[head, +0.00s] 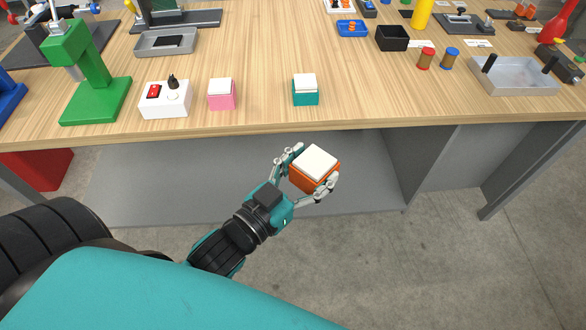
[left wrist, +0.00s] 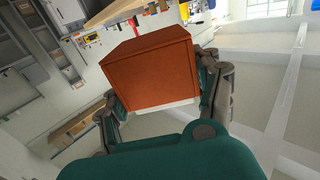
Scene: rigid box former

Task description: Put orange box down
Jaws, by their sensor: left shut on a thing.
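The orange box (head: 313,177) has a white top and is held in my left gripper (head: 307,175), in front of the table's front edge in the head view. The left gripper is shut on it, with fingers on two opposite sides. In the left wrist view the orange box (left wrist: 153,72) fills the middle between the fingers (left wrist: 160,100). A wooden table (head: 260,108) lies beyond the gripper. My right gripper is not in view.
A pink box (head: 222,101) and a teal box (head: 305,97), both with white tops, stand near the front edge. Left of them are a white switch block (head: 165,107) and a green press (head: 100,95). The tabletop right of the teal box is clear up to a grey tray (head: 515,89).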

